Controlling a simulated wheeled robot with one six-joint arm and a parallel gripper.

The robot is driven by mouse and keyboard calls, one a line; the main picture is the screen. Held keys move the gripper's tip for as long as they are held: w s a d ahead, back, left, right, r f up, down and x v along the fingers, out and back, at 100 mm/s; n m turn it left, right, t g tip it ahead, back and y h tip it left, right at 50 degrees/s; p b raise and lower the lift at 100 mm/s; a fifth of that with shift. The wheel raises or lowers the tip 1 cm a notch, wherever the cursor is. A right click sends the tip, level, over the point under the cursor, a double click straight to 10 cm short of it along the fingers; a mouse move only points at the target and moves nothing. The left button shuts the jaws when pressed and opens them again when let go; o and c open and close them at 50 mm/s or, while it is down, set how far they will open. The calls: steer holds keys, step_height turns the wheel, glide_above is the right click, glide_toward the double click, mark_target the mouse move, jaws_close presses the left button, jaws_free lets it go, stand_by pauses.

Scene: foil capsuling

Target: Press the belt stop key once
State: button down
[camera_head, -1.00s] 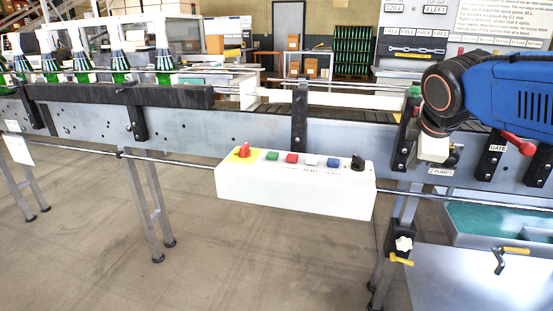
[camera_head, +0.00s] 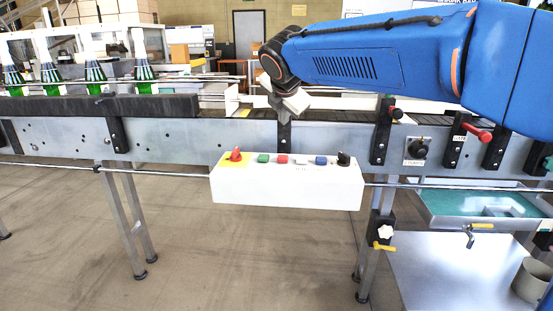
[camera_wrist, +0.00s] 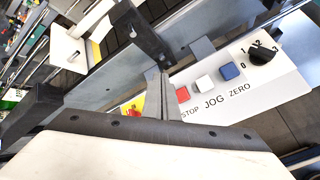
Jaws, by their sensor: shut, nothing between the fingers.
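The white control box (camera_head: 285,188) hangs on the front of the conveyor. Its top carries a red knob on a yellow patch (camera_head: 235,155), then green, red, white and blue keys and a black rotary knob (camera_head: 343,159). The red key (camera_head: 282,159) has the label STOP beside it in the wrist view, where the key (camera_wrist: 182,94) shows just right of the fingers. My gripper (camera_head: 285,118) is shut and empty, above and behind the red key, apart from it. Its fingers (camera_wrist: 155,80) point toward the box in the wrist view and hide the green key.
The conveyor side wall (camera_head: 180,138) and a black bracket (camera_head: 284,136) stand right behind the box. A guide rail (camera_head: 190,175) runs along the front. Several green bottles (camera_head: 95,78) stand on the belt at left. A red-handled clamp (camera_head: 396,112) is at right.

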mark_target(282, 158)
steer(key=shift+a, duration=0.2)
steer(key=shift+f, duration=4.45)
steer(key=shift+f, duration=0.9)
steer(key=shift+r, duration=0.95)
steer(key=shift+r, duration=2.5)
steer(key=shift+d, duration=0.15)
